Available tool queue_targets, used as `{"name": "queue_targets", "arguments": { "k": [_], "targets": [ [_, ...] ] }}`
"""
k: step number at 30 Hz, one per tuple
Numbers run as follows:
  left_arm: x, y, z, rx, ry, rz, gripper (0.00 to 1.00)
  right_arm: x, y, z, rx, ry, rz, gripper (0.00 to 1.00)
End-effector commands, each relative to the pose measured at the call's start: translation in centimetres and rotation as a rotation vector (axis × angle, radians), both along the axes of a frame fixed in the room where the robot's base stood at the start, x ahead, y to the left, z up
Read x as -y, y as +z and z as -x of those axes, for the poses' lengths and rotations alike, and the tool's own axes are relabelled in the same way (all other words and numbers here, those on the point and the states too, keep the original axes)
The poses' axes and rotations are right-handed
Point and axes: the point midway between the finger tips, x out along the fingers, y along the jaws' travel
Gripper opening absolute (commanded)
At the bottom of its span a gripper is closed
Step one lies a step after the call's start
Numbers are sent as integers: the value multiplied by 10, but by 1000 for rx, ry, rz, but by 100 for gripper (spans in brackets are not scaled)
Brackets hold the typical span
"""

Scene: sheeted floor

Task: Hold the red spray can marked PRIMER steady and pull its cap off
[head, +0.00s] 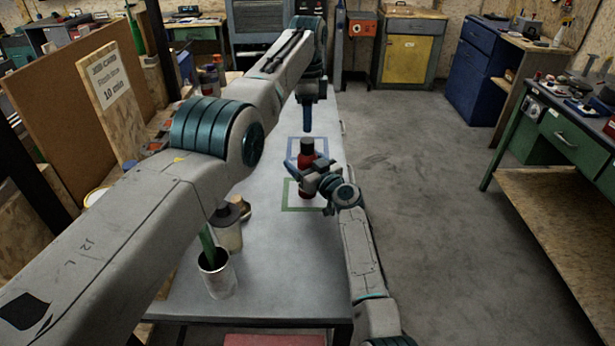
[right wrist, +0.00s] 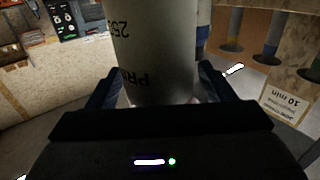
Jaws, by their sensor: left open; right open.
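The red spray can (head: 308,160) stands upright on the grey table (head: 265,262), with a dark cap (head: 307,145) on top. In the right wrist view its pale label (right wrist: 155,50) shows part of the word PRIMER upside down. My right gripper (head: 322,178) is open with a finger on either side of the can body; the fingers also show in the right wrist view (right wrist: 157,88). I cannot tell whether they touch it. My left gripper (head: 307,122) is open and points down just above the cap, apparently empty.
A blue outlined square (head: 291,150) and a green one (head: 286,207) mark the table around the can. A metal cup (head: 216,278) and other containers stand near left, under my left arm. A wooden sign (head: 112,92) leans at left. Floor (head: 420,200) to the right is clear.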

Motion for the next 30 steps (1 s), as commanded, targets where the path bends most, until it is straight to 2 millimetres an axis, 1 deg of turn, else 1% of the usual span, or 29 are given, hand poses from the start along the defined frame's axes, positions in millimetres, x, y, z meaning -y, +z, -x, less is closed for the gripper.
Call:
{"name": "queue_targets", "arguments": {
  "k": [9,11,12,14,15,19,21,26,30],
  "targets": [
    [0,0,0,0,0,0,52,-1,0,-2,1,0,1,75],
    [0,0,0,0,0,0,52,-1,0,-2,1,0,1,64],
    [0,0,0,0,0,0,52,-1,0,-2,1,0,1,56],
    [0,0,0,0,0,0,52,-1,0,-2,1,0,1,44],
    [0,0,0,0,0,0,52,-1,0,-2,1,0,1,36],
    [0,0,0,0,0,0,52,-1,0,-2,0,0,0,11],
    [0,0,0,1,1,1,60,-1,0,-2,0,0,0,9],
    [0,2,-2,15,43,19,60,-1,0,-2,0,0,0,9],
    [1,7,-6,48,152,69,60,-1,0,-2,0,0,0,9]
  ]
}}
